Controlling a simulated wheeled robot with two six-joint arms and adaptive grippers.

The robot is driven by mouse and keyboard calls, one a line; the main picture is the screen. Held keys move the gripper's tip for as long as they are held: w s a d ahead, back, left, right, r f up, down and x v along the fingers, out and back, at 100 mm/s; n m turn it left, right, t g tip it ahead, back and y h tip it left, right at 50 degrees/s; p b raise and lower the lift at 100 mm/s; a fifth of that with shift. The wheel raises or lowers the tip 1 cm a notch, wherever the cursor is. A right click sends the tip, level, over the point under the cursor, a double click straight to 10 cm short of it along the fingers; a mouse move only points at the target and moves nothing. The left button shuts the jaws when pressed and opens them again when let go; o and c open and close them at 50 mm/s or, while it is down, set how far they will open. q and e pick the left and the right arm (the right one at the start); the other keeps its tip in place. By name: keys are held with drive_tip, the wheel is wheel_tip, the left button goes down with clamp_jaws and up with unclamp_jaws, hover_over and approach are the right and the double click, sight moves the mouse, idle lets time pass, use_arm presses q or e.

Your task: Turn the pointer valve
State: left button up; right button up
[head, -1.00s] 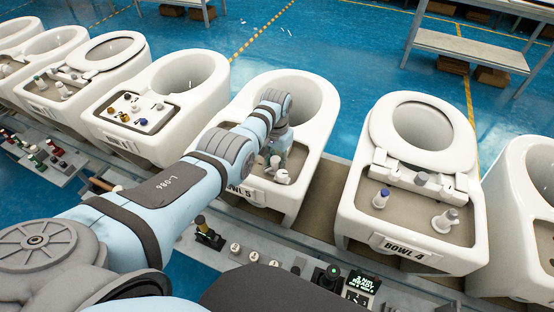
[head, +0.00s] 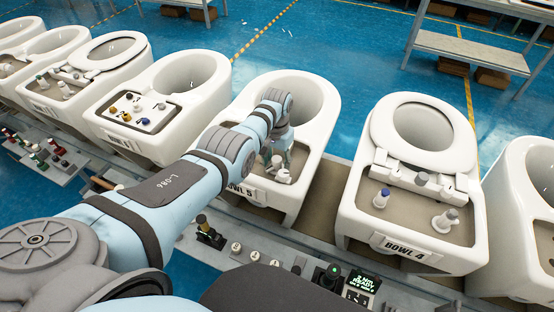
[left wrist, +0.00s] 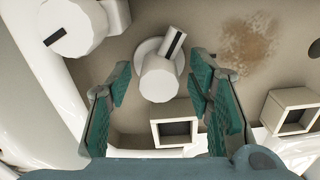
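The pointer valve (left wrist: 159,76) is a white round knob with a raised pointer bearing a black stripe. In the left wrist view its pointer aims up and slightly right. My left gripper (left wrist: 158,88) is open, with its green-padded fingers on either side of the valve and a visible gap at each side. In the head view the left gripper (head: 277,158) reaches down over the deck of bowl 5 (head: 312,95), close to small white fittings (head: 282,176). The arm and gripper partly hide the valve there. My right gripper is not in view.
A second white knob with a black mark (left wrist: 72,27) stands at upper left in the wrist view. Square hollow blocks (left wrist: 174,129) lie near the fingers. Bowl 4 (head: 352,205) stands to the right. A control panel with a small lit screen (head: 361,284) runs along the front.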

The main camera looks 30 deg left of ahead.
sight(277, 158)
use_arm(q)
drive_tip(key=shift+r, duration=0.1)
wheel_tip(277, 158, up, 12)
idle(0.4)
